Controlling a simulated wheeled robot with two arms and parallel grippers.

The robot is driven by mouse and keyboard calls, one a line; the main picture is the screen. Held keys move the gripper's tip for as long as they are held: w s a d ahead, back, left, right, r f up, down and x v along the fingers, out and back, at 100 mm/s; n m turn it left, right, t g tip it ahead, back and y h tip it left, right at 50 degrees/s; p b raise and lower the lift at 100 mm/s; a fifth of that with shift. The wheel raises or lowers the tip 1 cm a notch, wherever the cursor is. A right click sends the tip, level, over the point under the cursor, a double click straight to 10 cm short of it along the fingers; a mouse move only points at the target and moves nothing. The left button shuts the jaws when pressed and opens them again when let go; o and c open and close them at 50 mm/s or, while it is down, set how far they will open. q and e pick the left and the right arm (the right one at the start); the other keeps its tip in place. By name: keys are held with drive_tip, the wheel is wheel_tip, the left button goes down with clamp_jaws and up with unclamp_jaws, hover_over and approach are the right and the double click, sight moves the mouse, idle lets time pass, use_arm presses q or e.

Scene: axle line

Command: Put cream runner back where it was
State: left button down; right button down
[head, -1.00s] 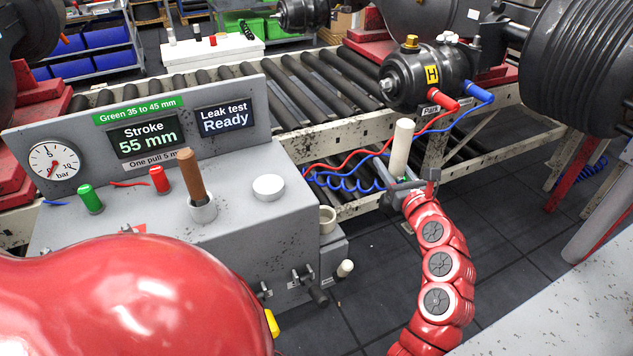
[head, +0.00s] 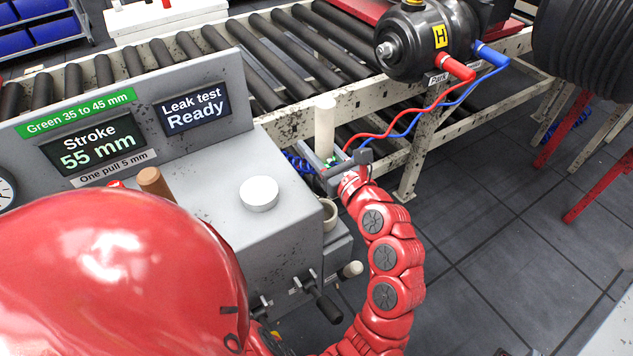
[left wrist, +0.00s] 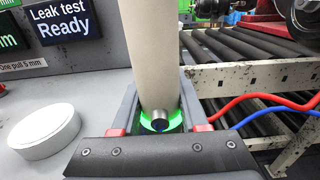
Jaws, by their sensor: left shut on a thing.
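The cream runner (head: 325,125) is a plain pale cylinder, held roughly upright in the head view. My left gripper (head: 328,162) is shut around its lower part, close to the right end of the grey test console. In the left wrist view the runner (left wrist: 152,55) stands between the two grey fingers, with a green glow and a dark metal stub at its lower end. A beige, ring-shaped cup (head: 329,213) is mounted on the console's right side, below the gripper and partly hidden by my arm. The runner is clear of it. My right gripper is not in view.
The grey console (head: 283,235) carries a white round cap (head: 259,193), a brown rod (head: 155,183) and a screen reading 55 mm. Handles stick out of its front. Red and blue hoses (head: 420,108) hang behind the gripper, near the roller conveyor (head: 290,50). Open floor lies right.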

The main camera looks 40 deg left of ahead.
sight(318, 186)
use_arm(q)
wheel_tip(318, 186, down, 12)
drive_tip(key=shift+r+b, duration=0.1)
drive_tip(key=shift+b, duration=0.8)
drive_tip(key=c, duration=0.9)
unclamp_jaws()
drive_tip(key=shift+f, duration=0.25)
drive_tip(key=o, duration=0.5)
drive_tip(key=shift+c, duration=0.2)
drive_tip(key=shift+r, duration=0.2)
drive_tip(key=shift+d, duration=0.35)
drive_tip(key=v, duration=1.1)
drive_tip(key=shift+s, duration=0.2)
